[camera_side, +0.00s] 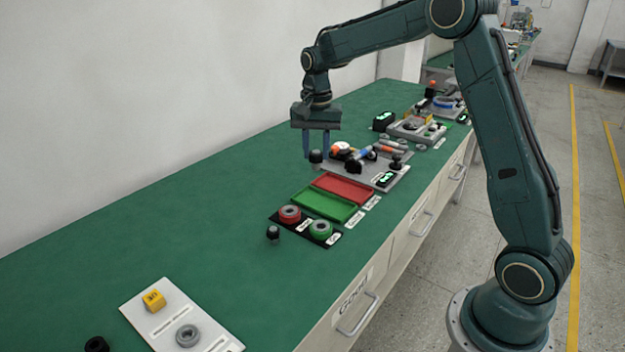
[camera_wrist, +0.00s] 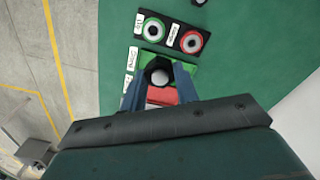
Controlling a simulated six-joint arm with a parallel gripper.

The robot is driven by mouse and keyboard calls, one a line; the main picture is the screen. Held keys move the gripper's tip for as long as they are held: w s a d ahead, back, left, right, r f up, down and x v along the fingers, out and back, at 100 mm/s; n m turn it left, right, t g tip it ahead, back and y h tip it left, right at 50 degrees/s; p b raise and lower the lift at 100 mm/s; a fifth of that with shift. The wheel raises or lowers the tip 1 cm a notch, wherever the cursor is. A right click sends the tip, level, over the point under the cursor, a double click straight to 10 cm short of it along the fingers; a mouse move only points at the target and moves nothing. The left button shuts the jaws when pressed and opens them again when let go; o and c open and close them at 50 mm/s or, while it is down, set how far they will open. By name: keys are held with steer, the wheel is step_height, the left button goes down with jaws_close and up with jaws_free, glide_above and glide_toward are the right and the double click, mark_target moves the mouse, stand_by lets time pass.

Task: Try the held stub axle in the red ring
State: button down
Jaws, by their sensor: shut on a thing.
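My gripper (camera_side: 317,155) is shut on a dark stub axle (camera_side: 316,158), held in the air above the bench. In the wrist view the stub axle (camera_wrist: 160,77) shows a pale round end between the blue fingers. The red ring (camera_side: 289,213) lies on a black plate, with the green ring (camera_side: 320,228) beside it. In the wrist view the red ring (camera_wrist: 191,42) is up and right of the held axle, and the green ring (camera_wrist: 152,30) is above it. The axle is apart from both rings.
A red tray (camera_side: 345,188) and a green tray (camera_side: 324,204) lie between the rings and a grey board (camera_side: 372,172) with several parts. Another dark stub (camera_side: 273,232) stands left of the ring plate. A white plate (camera_side: 178,322) is nearer the camera.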

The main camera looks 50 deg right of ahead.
steer(key=w+f, duration=0.9)
steer(key=f, duration=0.2)
steer(key=shift+w+f, duration=0.15)
steer(key=shift+f, duration=0.2)
steer(key=shift+f, duration=0.15)
steer(key=shift+f, duration=1.95)
steer(key=shift+f, duration=0.65)
stand_by(1.8)
steer(key=shift+r, duration=0.85)
stand_by(0.3)
step_height(320, 180, up, 4)
steer(key=shift+f, duration=0.1)
steer(key=shift+f, duration=0.1)
stand_by(0.4)
